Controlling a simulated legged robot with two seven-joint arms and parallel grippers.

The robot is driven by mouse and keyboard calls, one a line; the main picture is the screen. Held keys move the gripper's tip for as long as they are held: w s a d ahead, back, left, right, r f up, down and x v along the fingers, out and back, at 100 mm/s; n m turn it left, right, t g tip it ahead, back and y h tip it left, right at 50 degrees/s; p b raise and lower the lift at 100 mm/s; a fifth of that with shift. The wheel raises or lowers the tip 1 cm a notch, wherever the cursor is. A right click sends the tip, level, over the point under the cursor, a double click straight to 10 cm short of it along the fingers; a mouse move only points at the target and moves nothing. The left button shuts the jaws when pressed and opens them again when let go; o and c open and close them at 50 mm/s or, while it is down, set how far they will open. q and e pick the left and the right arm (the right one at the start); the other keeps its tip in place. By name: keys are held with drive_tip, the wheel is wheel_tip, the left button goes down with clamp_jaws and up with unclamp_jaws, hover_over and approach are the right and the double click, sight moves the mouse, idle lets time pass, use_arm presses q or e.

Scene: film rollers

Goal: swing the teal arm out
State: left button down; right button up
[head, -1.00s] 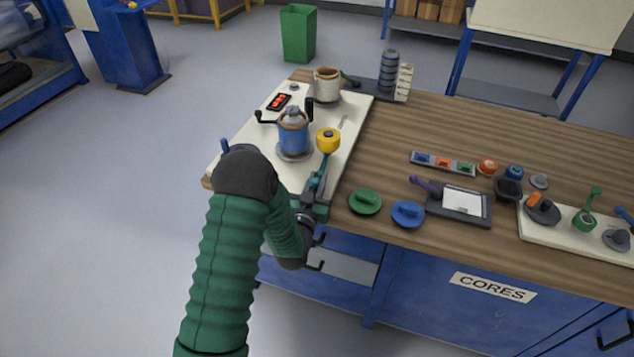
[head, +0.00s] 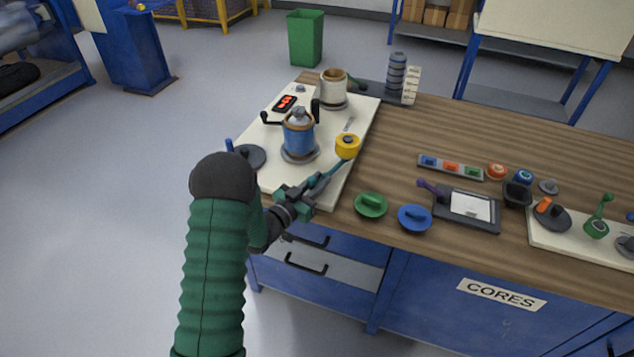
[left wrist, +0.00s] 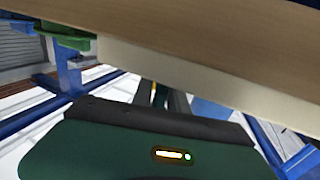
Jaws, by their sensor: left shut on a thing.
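The teal arm (head: 326,176) is a thin bar at the front right of the white board (head: 351,118), with a yellow roller (head: 347,146) at its far end. The roller stands right of the blue pot (head: 298,137), apart from it. My left gripper (head: 308,190) is shut on the teal arm near the board's front edge; its fingers hide part of the bar. The left wrist view shows mostly a pale brown edge and a dark green housing, and the grip is not clear there. My right gripper is not in view.
A dark disc (head: 250,156) sits at the board's left edge. A cream pot (head: 333,88) stands behind. Drawers with handles (head: 306,262) are below.

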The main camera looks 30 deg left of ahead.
use_arm(q)
drive_tip(key=shift+w+d, duration=0.1)
drive_tip(key=shift+d, duration=0.4)
drive_tip(key=c, duration=1.6)
unclamp_jaws()
drive_tip(key=shift+o, duration=1.1)
drive_tip(key=shift+w, duration=0.1)
drive_tip(key=shift+d, duration=0.1)
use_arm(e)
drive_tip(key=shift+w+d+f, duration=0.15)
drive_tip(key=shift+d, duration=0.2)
use_arm(q)
drive_tip(key=shift+a, duration=0.3)
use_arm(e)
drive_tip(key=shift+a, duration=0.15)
use_arm(q)
drive_tip(key=shift+s+a, duration=0.1)
drive_tip(key=shift+s, duration=0.15)
drive_tip(key=s+a, duration=0.1)
drive_tip(key=s, duration=1.5)
drive_tip(key=shift+s+f, duration=0.15)
drive_tip(key=shift+s, duration=0.1)
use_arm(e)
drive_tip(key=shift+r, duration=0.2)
